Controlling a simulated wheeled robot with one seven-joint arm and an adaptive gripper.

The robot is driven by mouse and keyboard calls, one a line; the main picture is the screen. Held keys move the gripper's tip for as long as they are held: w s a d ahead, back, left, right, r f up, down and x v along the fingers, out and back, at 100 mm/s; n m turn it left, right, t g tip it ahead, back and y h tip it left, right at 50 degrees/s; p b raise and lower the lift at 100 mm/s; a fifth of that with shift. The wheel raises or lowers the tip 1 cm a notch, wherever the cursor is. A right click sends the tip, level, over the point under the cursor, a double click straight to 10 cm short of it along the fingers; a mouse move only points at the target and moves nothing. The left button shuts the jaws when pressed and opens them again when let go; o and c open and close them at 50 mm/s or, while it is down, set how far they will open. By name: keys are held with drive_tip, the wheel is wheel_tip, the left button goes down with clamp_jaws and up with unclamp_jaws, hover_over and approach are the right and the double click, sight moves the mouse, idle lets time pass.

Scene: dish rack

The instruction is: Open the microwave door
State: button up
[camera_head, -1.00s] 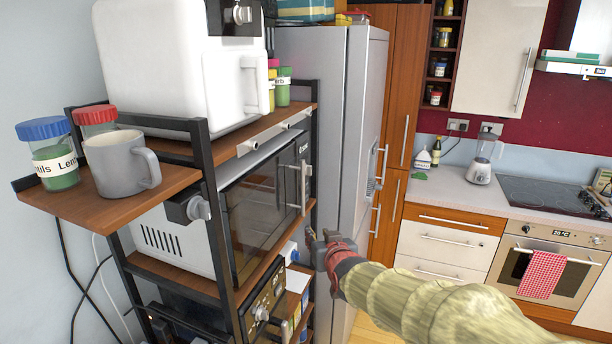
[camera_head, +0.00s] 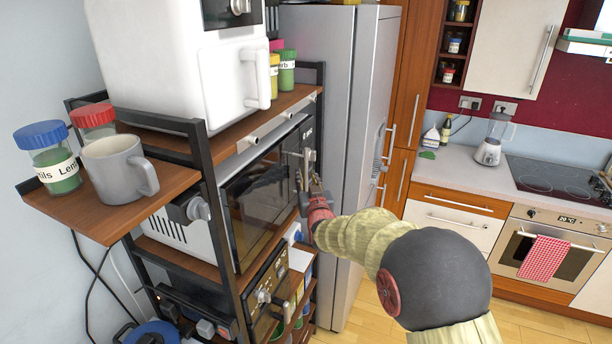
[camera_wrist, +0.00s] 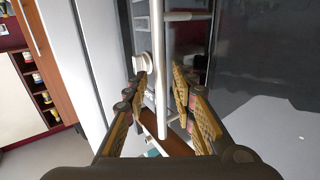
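The microwave (camera_head: 262,190) stands on the middle shelf of the rack, with a dark glass front, and its door looks closed. Its upright metal handle (camera_head: 307,165) is at the door's right edge. My gripper (camera_head: 311,188) is at the handle's lower part. In the wrist view the handle bar (camera_wrist: 160,50) runs between the two fingers of my gripper (camera_wrist: 162,82). The fingers are apart, with gaps beside the bar, and do not appear to clamp it. The tips partly hide the handle's lower end in the head view.
A grey fridge (camera_head: 335,100) stands close to the right of the rack. A white appliance (camera_head: 165,65) sits above the microwave, and a toaster oven (camera_head: 268,290) sits below. A grey mug (camera_head: 115,168) and jars stand on the left side shelf. Open floor lies at lower right.

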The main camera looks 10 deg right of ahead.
drive_tip(key=shift+w, duration=0.55)
drive_tip(key=c, duration=0.3)
clamp_jaws()
idle(0.3)
